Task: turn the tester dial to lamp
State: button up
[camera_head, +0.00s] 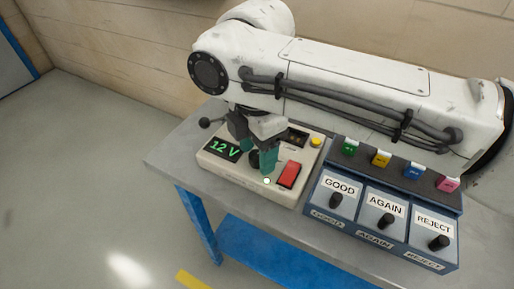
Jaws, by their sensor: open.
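The tester is a cream box (222,169) on the grey bench. Its display (221,149) reads "12 V" in green. My gripper (262,163), with teal fingers, points down over the middle of the tester, right of the display. The jaws are open. A dark round part, possibly the dial (254,157), shows partly behind the fingers. Its pointer and markings are hidden, and I cannot tell whether the fingers touch it. A red switch (289,174) is right of the gripper, and a small white round spot (267,181) is in front of it.
A yellow button (316,141) is at the tester's back right corner. To the right stand bins labelled GOOD (340,186), AGAIN (386,205) and REJECT (433,224), with black knobs and coloured tags. The bench (171,154) is bare at its left end.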

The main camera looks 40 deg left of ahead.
jog(key=c, duration=1)
jog(key=shift+c, duration=0.2)
jog(key=shift+r+p, duration=0.15)
jog(key=shift+p, duration=0.4)
jog(key=m+p, duration=0.2)
jog(key=p, duration=0.1)
jog(key=shift+r, duration=0.15)
jog(key=m+p, duration=0.2)
jog(key=p, duration=0.1)
jog(key=shift+m+p, duration=0.4)
jog(key=m+p, duration=0.3)
jog(key=p, duration=0.1)
jog(key=shift+m+p, duration=0.3)
jog(key=shift+f+m+p, duration=0.25)
jog(key=shift+m+p, duration=0.45)
jog(key=shift+p, duration=0.05)
